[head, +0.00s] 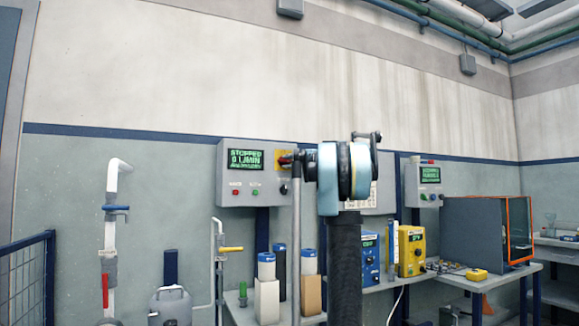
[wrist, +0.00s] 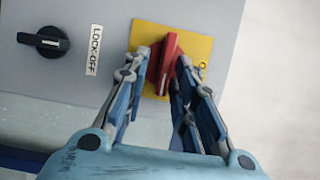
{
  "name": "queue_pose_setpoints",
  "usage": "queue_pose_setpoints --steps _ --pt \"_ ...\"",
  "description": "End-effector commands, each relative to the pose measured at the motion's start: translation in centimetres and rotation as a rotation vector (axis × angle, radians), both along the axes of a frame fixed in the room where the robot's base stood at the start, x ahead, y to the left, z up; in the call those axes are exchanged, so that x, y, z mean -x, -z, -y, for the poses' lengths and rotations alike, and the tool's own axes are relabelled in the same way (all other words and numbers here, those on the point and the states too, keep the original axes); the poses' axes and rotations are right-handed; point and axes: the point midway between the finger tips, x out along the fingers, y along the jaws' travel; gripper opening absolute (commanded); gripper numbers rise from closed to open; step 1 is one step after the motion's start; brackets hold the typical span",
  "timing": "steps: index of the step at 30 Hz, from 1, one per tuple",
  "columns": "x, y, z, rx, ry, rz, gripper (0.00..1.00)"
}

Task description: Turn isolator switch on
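The isolator switch is a red handle (wrist: 169,62) on a yellow plate (wrist: 203,48), on the side of a grey control box (wrist: 85,15). In the wrist view the handle stands slightly tilted between my fingers. My gripper (wrist: 163,62) has one finger on each side of it, and the fingers look closed against its sides. In the head view the yellow plate (head: 280,158) shows on the right part of the left wall box, with my gripper (head: 297,160) at it. Part of the plate and its lettering are hidden by my fingers.
A black rotary knob (wrist: 47,42) and a "LOCK-OFF" label (wrist: 94,50) are beside the switch. The box's display (head: 245,159) reads "STOPPED". Below are bottles (head: 266,266), a blue unit (head: 370,258) and a yellow unit (head: 411,250) on a bench.

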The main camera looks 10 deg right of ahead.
Motion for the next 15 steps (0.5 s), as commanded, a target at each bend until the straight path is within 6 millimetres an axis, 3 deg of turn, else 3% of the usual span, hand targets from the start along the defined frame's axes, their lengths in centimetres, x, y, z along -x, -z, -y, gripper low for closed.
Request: queue_pose_setpoints --steps 10,15 --pt "0.1 -0.2 -0.1 -0.003 -0.002 0.002 0.3" --pt "1.3 -0.2 0.9 -0.003 0.0 0.001 0.3"
